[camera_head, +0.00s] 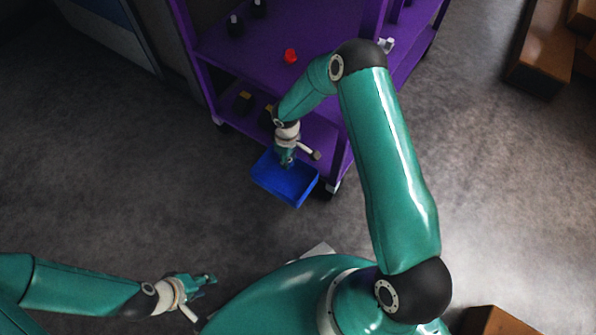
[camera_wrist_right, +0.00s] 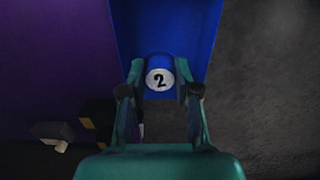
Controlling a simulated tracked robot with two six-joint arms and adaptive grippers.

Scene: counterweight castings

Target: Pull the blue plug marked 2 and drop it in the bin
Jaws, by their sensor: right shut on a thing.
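The blue plug marked 2 (camera_wrist_right: 160,76) shows in the right wrist view, its white disc with a black 2 facing the camera. My right gripper (camera_wrist_right: 160,92) is shut on it, one finger on each side. In the head view my right gripper (camera_head: 286,162) points down over the far part of the blue bin (camera_head: 292,192), and the plug cannot be made out there. The bin's blue surface (camera_wrist_right: 166,24) also shows behind the plug in the wrist view. My left gripper (camera_head: 202,284) is empty at the lower left, its fingers apart.
A purple shelf cart (camera_head: 240,50) stands behind the bin, with a red piece (camera_head: 290,56) and several dark pieces on its shelves. Brown boxes (camera_head: 545,50) stand at the upper right, and another brown box (camera_head: 495,322) is at the bottom. Grey floor is clear at the left.

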